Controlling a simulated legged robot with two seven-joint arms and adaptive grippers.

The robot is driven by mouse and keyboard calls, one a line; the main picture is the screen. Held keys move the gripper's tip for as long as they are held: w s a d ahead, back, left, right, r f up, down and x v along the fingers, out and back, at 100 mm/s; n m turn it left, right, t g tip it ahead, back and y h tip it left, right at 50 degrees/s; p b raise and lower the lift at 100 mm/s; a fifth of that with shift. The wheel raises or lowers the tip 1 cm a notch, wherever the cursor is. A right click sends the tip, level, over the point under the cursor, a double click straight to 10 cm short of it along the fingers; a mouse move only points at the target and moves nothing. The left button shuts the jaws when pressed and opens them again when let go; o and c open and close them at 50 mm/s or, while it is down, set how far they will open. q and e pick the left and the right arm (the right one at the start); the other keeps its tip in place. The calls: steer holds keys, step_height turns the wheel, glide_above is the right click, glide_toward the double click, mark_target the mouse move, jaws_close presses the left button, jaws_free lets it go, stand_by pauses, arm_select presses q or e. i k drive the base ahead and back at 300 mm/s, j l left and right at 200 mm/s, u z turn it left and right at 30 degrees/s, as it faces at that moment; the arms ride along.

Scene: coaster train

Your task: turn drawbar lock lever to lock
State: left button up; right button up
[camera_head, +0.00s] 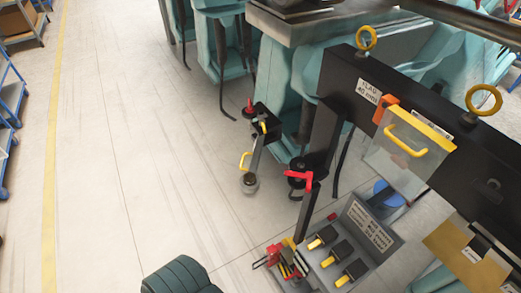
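A grey drawbar (256,156) slants down from a black coupling block (266,122) on the teal train car, near the picture's middle. A yellow handle (245,161) sits beside it, and a round grey end (249,184) is at its lower tip. A small red upright lever (249,107) stands at the block's left side. A larger red bent lever (298,178) shows to the right, at the top of a dark post. I cannot tell for certain which red part is the drawbar lock lever. Neither of my grippers is in view.
A black beam (345,85) with yellow rings and a clear cover with a yellow handle (407,141) fills the right. A grey panel (350,232) with black-and-yellow switches stands below. Blue racks (8,95) line the far left. The floor left of the drawbar is clear.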

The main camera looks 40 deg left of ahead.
mark_target(262, 122)
steer(key=u, duration=1.55)
